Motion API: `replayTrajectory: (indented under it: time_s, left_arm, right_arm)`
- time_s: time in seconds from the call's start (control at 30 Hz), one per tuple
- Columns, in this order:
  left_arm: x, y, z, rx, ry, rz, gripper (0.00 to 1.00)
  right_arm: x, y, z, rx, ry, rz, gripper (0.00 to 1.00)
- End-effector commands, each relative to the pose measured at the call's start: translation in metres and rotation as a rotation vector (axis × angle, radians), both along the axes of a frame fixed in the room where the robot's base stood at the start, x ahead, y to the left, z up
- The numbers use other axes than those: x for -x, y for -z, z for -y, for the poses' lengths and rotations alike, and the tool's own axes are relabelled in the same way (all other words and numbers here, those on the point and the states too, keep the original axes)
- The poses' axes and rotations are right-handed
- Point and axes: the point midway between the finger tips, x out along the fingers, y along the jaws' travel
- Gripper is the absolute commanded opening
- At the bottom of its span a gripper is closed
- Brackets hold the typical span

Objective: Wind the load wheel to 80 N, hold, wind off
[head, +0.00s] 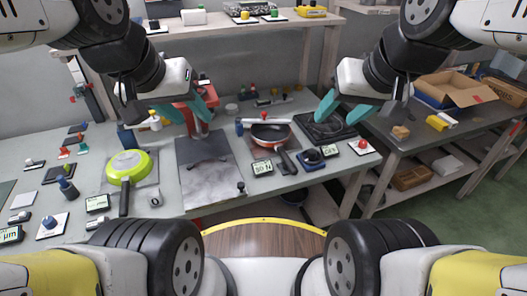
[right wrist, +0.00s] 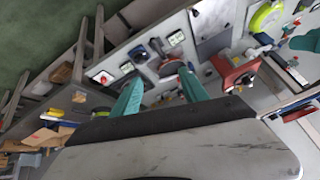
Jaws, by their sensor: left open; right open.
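A dark round knob on a blue base (head: 312,157), which looks like the load wheel, sits near the front edge of the table, right of the pan handle; it also shows in the right wrist view (right wrist: 127,68). A small display (head: 262,168) stands left of it and seems to read 80 N, though the text is tiny. Another display (head: 330,151) stands to its right. An orange-rimmed dark pan (head: 270,133) lies behind. My left gripper (head: 184,109) is open and empty above the table's back part. My right gripper (head: 342,112) is open and empty, raised above and behind the knob.
A red stand (head: 196,115) rises by a grey plate (head: 212,185). A green pan (head: 128,165) lies at left. A red button (head: 362,146) sits right of the displays. A side bench with an open cardboard box (head: 455,90) stands at right. A shelf runs along the back.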

Motion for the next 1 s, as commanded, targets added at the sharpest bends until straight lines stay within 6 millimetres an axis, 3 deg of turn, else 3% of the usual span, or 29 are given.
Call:
replayTrajectory:
  time_s: [0.77, 0.87, 1.0]
  left_arm:
    - [0.000, 0.000, 0.000, 0.000, 0.000, 0.000, 0.42]
    - [0.000, 0.000, 0.000, 0.000, 0.000, 0.000, 0.42]
    - [0.000, 0.000, 0.000, 0.000, 0.000, 0.000, 0.42]
  right_arm:
    - [-0.002, 0.000, 0.000, -0.004, 0.009, -0.007, 0.52]
    - [-0.013, 0.001, 0.001, -0.029, 0.059, -0.044, 0.52]
    - [-0.048, 0.006, 0.005, -0.107, 0.224, -0.157, 0.52]
